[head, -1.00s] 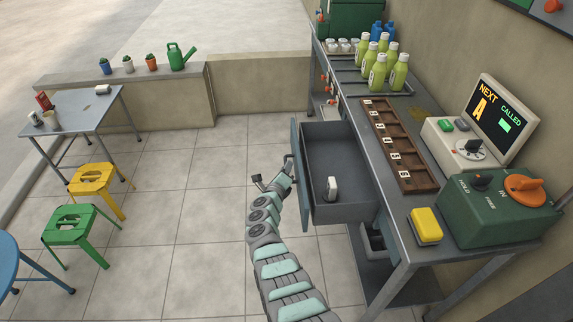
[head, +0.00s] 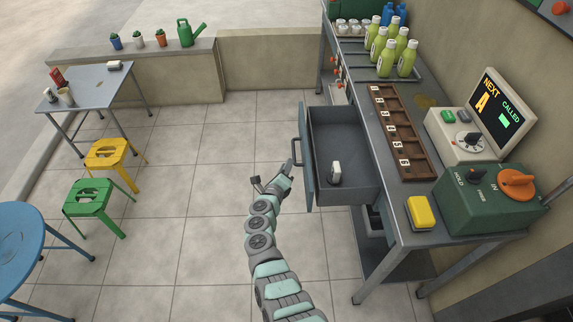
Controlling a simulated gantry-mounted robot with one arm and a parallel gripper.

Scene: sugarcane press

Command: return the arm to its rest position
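My arm reaches up from the bottom middle of the head view. My gripper (head: 288,168) is at its far end, beside the front of an open drawer (head: 345,135) and just below the drawer's handle (head: 298,150). I cannot tell whether it touches the handle. The fingers are too small and foreshortened to show whether they are open or shut. No held object is visible. A small white and dark item (head: 335,174) stands inside the drawer near its front.
The metal counter (head: 381,195) on the right carries bottles (head: 387,58), a numbered wooden rack (head: 402,130), a yellow block (head: 420,212), a green control box (head: 487,200) and a display (head: 494,108). Stools (head: 92,200) and tables stand left. Tiled floor (head: 180,240) between is clear.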

